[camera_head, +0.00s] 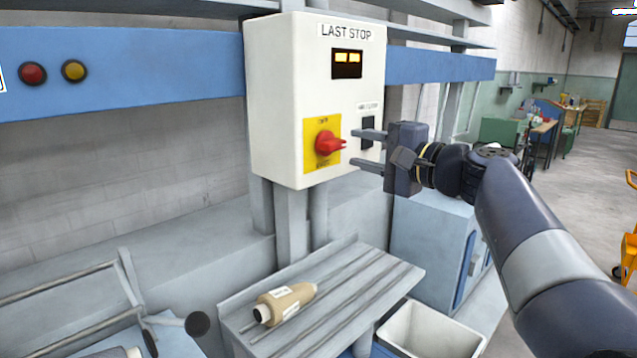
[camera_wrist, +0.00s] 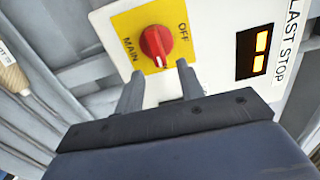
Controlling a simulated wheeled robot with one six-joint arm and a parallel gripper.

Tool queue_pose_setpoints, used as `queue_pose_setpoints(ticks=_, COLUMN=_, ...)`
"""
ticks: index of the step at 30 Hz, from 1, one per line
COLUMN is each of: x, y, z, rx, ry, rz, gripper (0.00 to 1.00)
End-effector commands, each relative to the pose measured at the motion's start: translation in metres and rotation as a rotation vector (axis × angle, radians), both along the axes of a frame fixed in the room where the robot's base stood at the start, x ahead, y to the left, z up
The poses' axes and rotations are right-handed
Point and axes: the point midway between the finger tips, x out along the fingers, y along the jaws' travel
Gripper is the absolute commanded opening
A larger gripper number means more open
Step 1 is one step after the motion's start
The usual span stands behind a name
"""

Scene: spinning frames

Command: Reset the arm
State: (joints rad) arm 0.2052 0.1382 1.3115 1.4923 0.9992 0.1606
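My gripper (camera_head: 370,149) is at the right of the white control box (camera_head: 275,90), its two fingers apart and pointing at the red rotary switch (camera_head: 328,143) on a yellow plate. It looks open, with nothing between the fingers. In the wrist view, the fingers of my gripper (camera_wrist: 160,88) stand apart below the red switch (camera_wrist: 155,45), whose plate reads MAIN and OFF. The gripper appears clear of the switch. My arm reaches in from the lower right of the head view.
A lit display (camera_head: 347,64) sits under the LAST STOP label. A tan bobbin (camera_head: 288,302) lies on a grey slatted shelf (camera_head: 385,290) below. A white bin (camera_head: 430,335) and blue-grey cabinet (camera_head: 425,235) stand near. Open floor (camera_head: 560,200) lies at the right.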

Motion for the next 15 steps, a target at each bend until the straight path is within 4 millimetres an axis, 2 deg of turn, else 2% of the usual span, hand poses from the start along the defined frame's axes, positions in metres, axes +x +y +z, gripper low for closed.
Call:
queue_pose_setpoints(ticks=4, x=0.022, y=0.024, z=0.002, rx=-0.001, ry=0.001, rz=0.005, gripper=0.36)
queue_pose_setpoints(ticks=15, x=0.021, y=0.022, z=0.006, rx=-0.239, ry=-0.242, rz=-0.001, gripper=0.36)
